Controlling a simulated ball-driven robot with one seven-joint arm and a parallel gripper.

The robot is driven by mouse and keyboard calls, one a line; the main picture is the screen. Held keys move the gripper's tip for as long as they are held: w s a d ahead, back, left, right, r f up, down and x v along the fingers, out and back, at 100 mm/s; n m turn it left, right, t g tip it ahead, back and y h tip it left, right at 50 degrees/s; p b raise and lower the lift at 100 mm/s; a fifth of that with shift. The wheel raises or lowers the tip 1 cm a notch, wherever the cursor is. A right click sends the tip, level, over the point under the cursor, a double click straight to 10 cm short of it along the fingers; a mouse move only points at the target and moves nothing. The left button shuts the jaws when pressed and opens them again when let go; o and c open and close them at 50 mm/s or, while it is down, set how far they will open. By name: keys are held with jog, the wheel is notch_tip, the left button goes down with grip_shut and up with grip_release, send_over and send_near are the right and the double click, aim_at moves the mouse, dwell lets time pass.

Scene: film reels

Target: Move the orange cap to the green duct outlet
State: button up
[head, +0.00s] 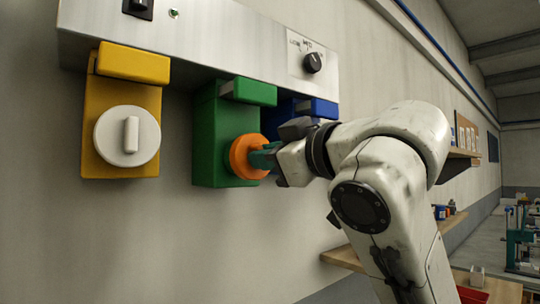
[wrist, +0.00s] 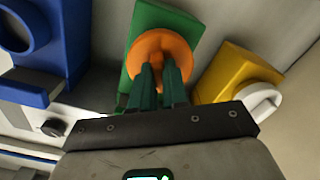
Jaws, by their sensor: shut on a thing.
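The orange cap (head: 241,151) is a round disc at the front face of the green duct outlet (head: 208,140), low on that face. In the wrist view the orange cap (wrist: 178,46) lies over the face of the green duct outlet (wrist: 146,20). I cannot tell whether it touches or sits a little off the face. My gripper (head: 264,158) has green fingers and is shut on the cap's middle, coming from the right. The fingers (wrist: 161,82) hide the cap's handle and part of its lower side in the wrist view.
A yellow outlet (head: 92,100) with a white cap (head: 120,137) is left of the green one. A blue outlet (head: 318,107), partly behind my gripper, is to the right; its round ring (wrist: 22,32) shows uncapped in the wrist view. A metal panel with a black knob (head: 312,62) runs above.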

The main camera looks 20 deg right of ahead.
jog(key=shift+w+a, duration=0.2)
jog(key=shift+w, duration=0.45)
jog(key=o, duration=0.7)
jog(key=shift+o, duration=0.2)
jog(key=b+v, duration=0.2)
jog(key=v, duration=0.8)
jog(key=shift+s+d, duration=0.15)
jog(key=shift+s, duration=0.25)
